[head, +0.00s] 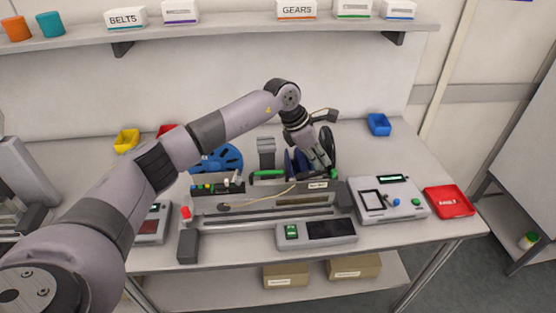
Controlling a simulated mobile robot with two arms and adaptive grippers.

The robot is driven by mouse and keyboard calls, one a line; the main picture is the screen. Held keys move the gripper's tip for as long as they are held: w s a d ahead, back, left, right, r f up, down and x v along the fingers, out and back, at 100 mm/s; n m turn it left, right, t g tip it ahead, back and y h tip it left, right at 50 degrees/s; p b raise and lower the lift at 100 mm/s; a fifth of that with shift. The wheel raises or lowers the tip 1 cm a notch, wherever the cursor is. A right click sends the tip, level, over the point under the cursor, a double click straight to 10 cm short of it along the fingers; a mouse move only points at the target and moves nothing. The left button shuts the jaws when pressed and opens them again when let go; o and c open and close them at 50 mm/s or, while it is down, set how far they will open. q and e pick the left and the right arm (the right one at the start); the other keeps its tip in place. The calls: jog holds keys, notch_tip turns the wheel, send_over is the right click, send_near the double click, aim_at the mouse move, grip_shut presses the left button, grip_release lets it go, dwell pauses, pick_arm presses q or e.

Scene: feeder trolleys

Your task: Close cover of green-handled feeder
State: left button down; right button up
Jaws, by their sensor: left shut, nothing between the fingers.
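The feeder trolley (262,211) stands on the bench in the middle of the head view. A green handle (268,175) shows at its back, left of my gripper. I cannot tell how the cover of that feeder stands. My left arm comes in from the left and reaches over the trolley. My left gripper (327,166) points down at the trolley's right back part, beside dark reels, right of the green handle. It is shut and empty. Whether it touches anything is unclear. My right gripper is not in view.
A blue reel (217,160) stands at the back left. A grey device with a screen (388,200) and a red tray (449,201) lie on the right. A blue bin (379,124) is at the back right. A control box (316,232) sits in front. A shelf (240,25) runs above.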

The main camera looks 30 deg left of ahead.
pick_arm(q)
jog(key=shift+w+d+f+g+y+b, duration=0.35)
jog(key=shift+d+f+g+y, duration=0.1)
jog(key=shift+y, duration=0.15)
jog(key=shift+f, duration=0.25)
jog(key=shift+w+d+f+b, duration=0.1)
jog(key=shift+d+f+b, duration=0.1)
jog(key=shift+b, duration=0.3)
